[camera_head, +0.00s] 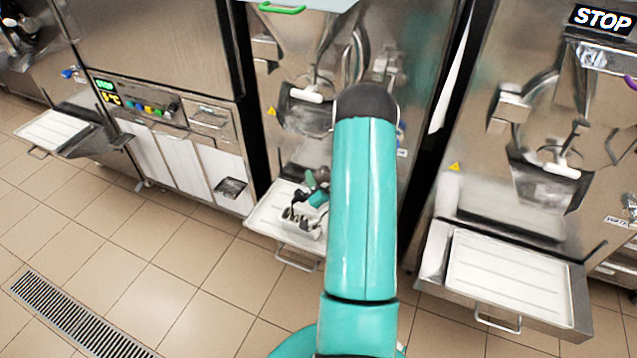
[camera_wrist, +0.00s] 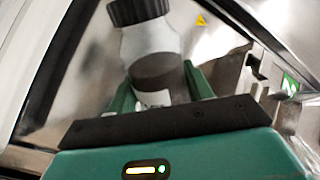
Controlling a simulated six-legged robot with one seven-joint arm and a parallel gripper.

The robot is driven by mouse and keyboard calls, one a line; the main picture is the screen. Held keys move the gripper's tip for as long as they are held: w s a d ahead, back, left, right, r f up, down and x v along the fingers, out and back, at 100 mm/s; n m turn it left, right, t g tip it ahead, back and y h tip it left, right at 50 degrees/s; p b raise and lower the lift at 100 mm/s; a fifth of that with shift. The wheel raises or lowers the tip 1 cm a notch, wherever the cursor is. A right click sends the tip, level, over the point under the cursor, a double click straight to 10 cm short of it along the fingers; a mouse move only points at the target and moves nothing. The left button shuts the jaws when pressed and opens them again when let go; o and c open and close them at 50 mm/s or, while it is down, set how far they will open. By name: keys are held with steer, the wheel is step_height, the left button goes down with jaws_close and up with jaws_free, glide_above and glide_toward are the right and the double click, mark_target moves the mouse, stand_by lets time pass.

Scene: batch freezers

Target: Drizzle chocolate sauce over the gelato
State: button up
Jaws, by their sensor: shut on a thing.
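In the wrist view a clear bottle (camera_wrist: 152,62) with a black ribbed cap and dark contents stands tilted between the two green fingers of my gripper (camera_wrist: 160,88). My gripper is shut on it. A pale label shows low on the bottle, and its base is hidden behind the gripper's dark edge. In the head view my gripper (camera_head: 314,192) is small and partly hidden behind my teal arm, over the white tray of the middle machine. I cannot make out any gelato in either view.
The middle machine's white tray (camera_head: 267,218) carries a small grey-and-dark item (camera_head: 300,222), too small to identify. Another machine with an empty white tray (camera_head: 508,275) stands right, and one with a white tray (camera_head: 52,131) left. The tiled floor is clear, with a drain grate (camera_head: 75,315).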

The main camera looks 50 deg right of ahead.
mark_target(317, 174)
steer(key=m, duration=0.2)
steer(key=shift+s+m, duration=0.1)
steer(key=shift+m, duration=0.9)
steer(key=shift+r+m, duration=0.65)
steer(key=shift+m, duration=0.5)
steer(key=shift+r+m, duration=0.65)
steer(key=shift+m, duration=0.5)
steer(key=shift+r+m, duration=0.75)
steer(key=shift+m, duration=0.4)
steer(key=shift+r+m, duration=0.75)
steer(key=shift+m, duration=0.4)
